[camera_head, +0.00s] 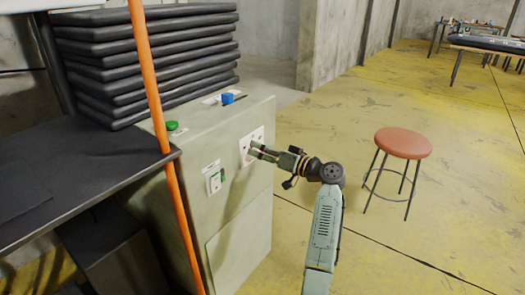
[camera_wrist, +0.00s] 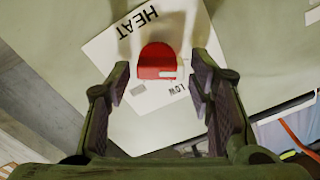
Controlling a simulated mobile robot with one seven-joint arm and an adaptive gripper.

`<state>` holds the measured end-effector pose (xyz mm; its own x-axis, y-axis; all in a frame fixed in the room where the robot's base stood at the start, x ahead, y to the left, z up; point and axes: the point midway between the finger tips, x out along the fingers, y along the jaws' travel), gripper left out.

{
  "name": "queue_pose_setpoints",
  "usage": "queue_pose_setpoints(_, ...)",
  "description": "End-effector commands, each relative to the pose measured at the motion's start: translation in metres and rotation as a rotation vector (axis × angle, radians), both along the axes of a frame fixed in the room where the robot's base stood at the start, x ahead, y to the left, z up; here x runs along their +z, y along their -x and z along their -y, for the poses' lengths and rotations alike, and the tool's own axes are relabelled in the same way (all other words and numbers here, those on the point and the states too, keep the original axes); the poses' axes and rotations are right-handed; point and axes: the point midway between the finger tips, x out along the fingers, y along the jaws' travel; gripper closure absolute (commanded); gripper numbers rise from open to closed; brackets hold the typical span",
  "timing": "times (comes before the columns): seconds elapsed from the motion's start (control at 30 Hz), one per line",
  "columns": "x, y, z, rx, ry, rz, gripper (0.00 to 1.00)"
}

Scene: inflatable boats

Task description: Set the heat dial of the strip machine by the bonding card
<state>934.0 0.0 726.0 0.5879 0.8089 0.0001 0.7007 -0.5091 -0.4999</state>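The strip machine (camera_head: 240,225) is a pale green cabinet. The dial sits on a white plate (camera_wrist: 100,50) printed HEAT and LOW; this plate shows in the head view (camera_head: 246,157), partly behind my gripper. My gripper (camera_wrist: 160,77) is open, with one finger on each side of the dial and visible gaps. In the head view my gripper (camera_head: 257,150) is at the cabinet's face. I cannot identify a bonding card in either view.
A green button (camera_head: 172,126) and blue knob (camera_head: 227,98) are on the cabinet top. An orange pole (camera_head: 160,110) and black table (camera_head: 70,165) are left. A red stool (camera_head: 403,143) stands right on open floor.

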Motion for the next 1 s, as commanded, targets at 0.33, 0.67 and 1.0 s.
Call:
queue_pose_setpoints(0.33,0.0,0.0002,0.0002,0.0,0.0,0.0,0.77)
queue_pose_setpoints(0.67,0.0,0.0001,0.0002,0.0,-0.001,-0.001,0.94)
queue_pose_setpoints(1.0,0.0011,-0.0005,0.0001,0.001,-0.052,-0.073,0.94)
